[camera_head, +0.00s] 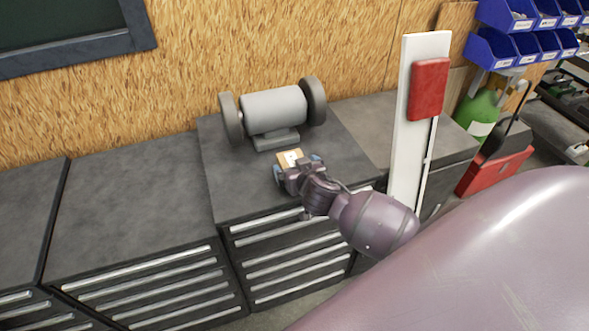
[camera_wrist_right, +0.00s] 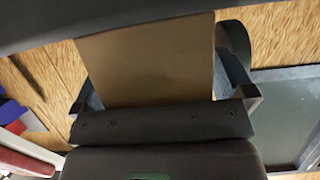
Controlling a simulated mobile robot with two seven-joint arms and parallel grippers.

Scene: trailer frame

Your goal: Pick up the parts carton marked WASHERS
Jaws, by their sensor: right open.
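A small tan carton (camera_head: 290,157) with a white label lies on the grey cabinet top, in front of the bench grinder. The label is too small to read. My right gripper (camera_head: 297,165) is open at the carton's near side, its blue-grey fingers to the left and right of it. In the right wrist view the carton (camera_wrist_right: 150,65) shows as a plain tan face between the two spread fingers. I cannot tell whether either finger touches it. My left gripper is not in view.
The bench grinder (camera_head: 274,110) stands close behind the carton. A white post with a red box (camera_head: 429,89) rises to the right of the cabinet. Blue bins (camera_head: 490,47) and a green cylinder (camera_head: 478,112) are farther right. The cabinet tops at left (camera_head: 130,200) are clear.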

